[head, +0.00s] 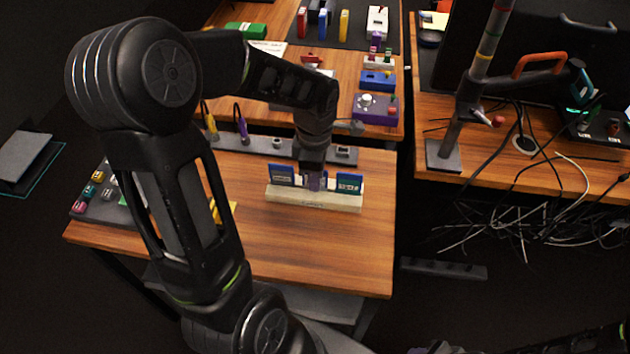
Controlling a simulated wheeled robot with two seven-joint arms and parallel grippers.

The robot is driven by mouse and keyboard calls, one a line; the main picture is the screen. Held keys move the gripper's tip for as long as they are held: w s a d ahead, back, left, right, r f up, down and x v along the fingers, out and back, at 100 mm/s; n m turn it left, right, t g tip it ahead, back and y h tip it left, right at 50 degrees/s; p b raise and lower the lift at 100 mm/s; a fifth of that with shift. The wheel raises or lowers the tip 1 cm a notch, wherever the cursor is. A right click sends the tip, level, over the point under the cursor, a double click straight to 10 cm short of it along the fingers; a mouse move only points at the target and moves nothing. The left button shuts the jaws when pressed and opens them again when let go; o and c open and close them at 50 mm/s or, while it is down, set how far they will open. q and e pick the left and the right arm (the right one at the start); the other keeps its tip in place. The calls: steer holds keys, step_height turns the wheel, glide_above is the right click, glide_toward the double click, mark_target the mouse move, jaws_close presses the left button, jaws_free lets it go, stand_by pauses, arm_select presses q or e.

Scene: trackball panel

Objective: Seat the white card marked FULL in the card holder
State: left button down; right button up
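The cream card holder (340,203) is a long block on the near wooden table. A blue card (281,175) stands upright at its left part and another blue-edged card (349,183) at its right part. My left gripper (316,182) points down at the middle of the holder, between these cards. Its fingers are small and dark here, with purplish and pale patches around them, and I cannot tell whether they hold a card. I cannot make out a white card marked FULL; the gripper hides the holder's middle. My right gripper does not show.
A grey strip (256,147) with cables lies behind the holder. A dark panel with coloured buttons (97,177) is at the table's left, partly behind my arm. A purple trackball box (375,109) stands on the far table. The table right of the holder is clear.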

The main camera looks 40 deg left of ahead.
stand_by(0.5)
arm_select(q)
step_height(320, 180, up, 10)
stand_by(0.5)
stand_by(0.8)
